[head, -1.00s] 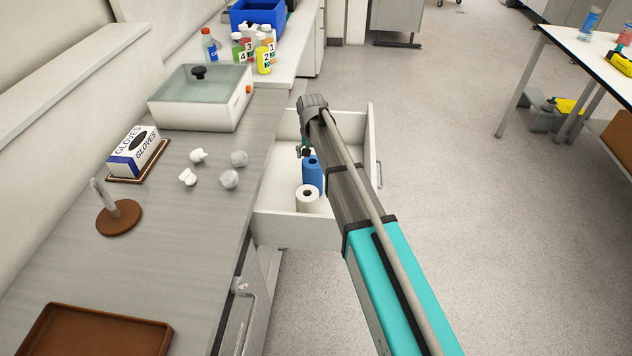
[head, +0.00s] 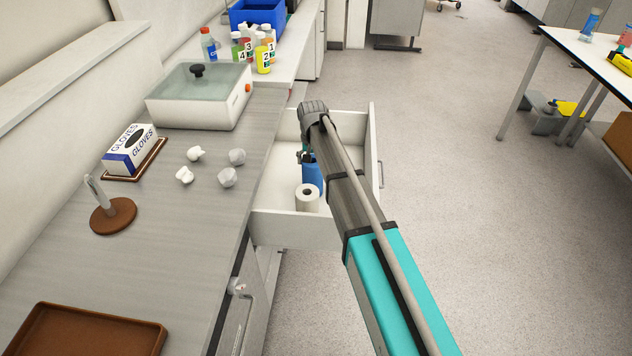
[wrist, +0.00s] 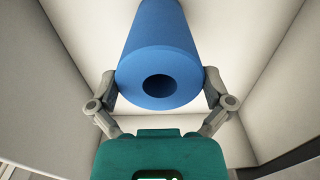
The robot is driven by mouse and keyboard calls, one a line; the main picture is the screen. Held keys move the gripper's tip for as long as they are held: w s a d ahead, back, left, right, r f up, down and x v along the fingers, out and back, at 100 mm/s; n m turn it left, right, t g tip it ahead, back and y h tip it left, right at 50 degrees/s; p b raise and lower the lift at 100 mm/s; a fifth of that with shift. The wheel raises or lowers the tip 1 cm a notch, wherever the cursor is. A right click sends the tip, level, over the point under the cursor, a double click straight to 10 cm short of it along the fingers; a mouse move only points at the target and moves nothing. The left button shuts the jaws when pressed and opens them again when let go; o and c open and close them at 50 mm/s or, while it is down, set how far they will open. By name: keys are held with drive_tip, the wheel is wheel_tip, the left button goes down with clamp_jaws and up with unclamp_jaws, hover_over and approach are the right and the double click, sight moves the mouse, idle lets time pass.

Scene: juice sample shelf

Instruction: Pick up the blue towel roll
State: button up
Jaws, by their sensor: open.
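The blue towel roll (head: 312,175) stands upright in the open white drawer (head: 285,228), partly hidden behind my arm in the head view. In the wrist view the blue towel roll (wrist: 160,60) shows its top end with a dark centre hole. My gripper (wrist: 160,88) is open, with one finger on each side of the roll near its top end. The fingertips are very close to the roll's sides; I cannot tell whether they touch. In the head view my gripper (head: 306,156) is small and mostly hidden by the arm.
A white paper roll (head: 307,200) stands in the drawer nearer the camera. The drawer walls surround both rolls. On the counter are a glove box (head: 131,150), crumpled white pieces (head: 228,177), a brown holder (head: 113,216) and a brown tray (head: 95,335).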

drive_tip(key=shift+f+b, duration=0.9)
drive_tip(key=shift+f, duration=0.3)
drive_tip(key=c, duration=1)
drive_tip(key=shift+o, duration=0.2)
drive_tip(key=shift+r, duration=0.15)
wheel_tip(320, 180, up, 10)
drive_tip(key=p, duration=1)
